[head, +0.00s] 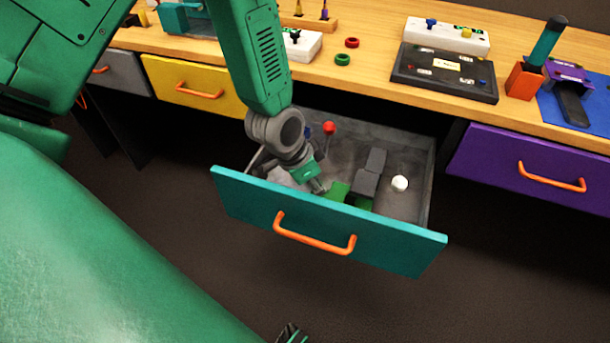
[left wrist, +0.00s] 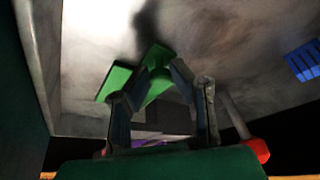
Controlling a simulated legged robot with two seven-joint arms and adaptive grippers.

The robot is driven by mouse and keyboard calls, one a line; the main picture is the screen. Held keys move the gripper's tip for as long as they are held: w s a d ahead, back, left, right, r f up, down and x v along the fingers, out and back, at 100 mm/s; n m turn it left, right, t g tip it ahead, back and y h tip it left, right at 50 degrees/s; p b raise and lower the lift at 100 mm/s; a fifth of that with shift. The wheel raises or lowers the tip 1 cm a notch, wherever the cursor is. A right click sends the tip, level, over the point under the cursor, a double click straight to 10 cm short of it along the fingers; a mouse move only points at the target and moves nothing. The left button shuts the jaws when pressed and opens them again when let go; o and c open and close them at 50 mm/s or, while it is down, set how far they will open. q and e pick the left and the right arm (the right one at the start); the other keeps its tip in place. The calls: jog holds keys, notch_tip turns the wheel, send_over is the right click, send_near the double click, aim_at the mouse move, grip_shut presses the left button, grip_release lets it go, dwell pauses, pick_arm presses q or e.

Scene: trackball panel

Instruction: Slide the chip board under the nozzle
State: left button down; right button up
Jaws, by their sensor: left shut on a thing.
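The green chip board (head: 338,191) lies low inside the open teal drawer, partly hidden by the drawer front. My left gripper (head: 320,187) reaches down into the drawer at the board's left side and is shut on it. In the left wrist view the board (left wrist: 118,82) shows between and beyond the fingers of the left gripper (left wrist: 160,72). A dark grey block-shaped fixture, apparently the nozzle (head: 367,180), stands just right of the board. How far the board lies under it cannot be told. A small part of my right gripper (head: 291,334) shows at the bottom edge.
The teal drawer front (head: 240,190) with its orange handle stands near the fingers.

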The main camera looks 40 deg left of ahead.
aim_at(334, 192)
pick_arm(q)
jog(key=shift+w+d+r+p, duration=0.2)
jog(key=shift+w+d, duration=0.1)
jog(key=shift+d, duration=0.35)
jog(key=shift+w+d+r+p, duration=0.15)
jog(key=shift+w+d, duration=0.1)
jog(key=shift+d, duration=0.35)
jog(key=shift+d+f, duration=0.1)
jog(key=shift+w, duration=0.1)
pick_arm(e)
jog(key=shift+a+r, duration=0.35)
jog(key=shift+r, duration=0.35)
pick_arm(q)
jog(key=c, duration=1.4)
grip_release()
jog(key=shift+s+d, duration=0.2)
jog(key=shift+d, duration=0.05)
jog(key=shift+a+r, duration=0.25)
jog(key=shift+r, duration=0.15)
jog(key=v, duration=0.5)
jog(key=shift+s+a, duration=0.1)
jog(key=shift+a, duration=0.1)
jog(key=v, duration=0.6)
jog(key=shift+d, duration=0.35)
pick_arm(e)
jog(key=shift+s+d, duration=0.15)
jog(key=shift+d, duration=0.1)
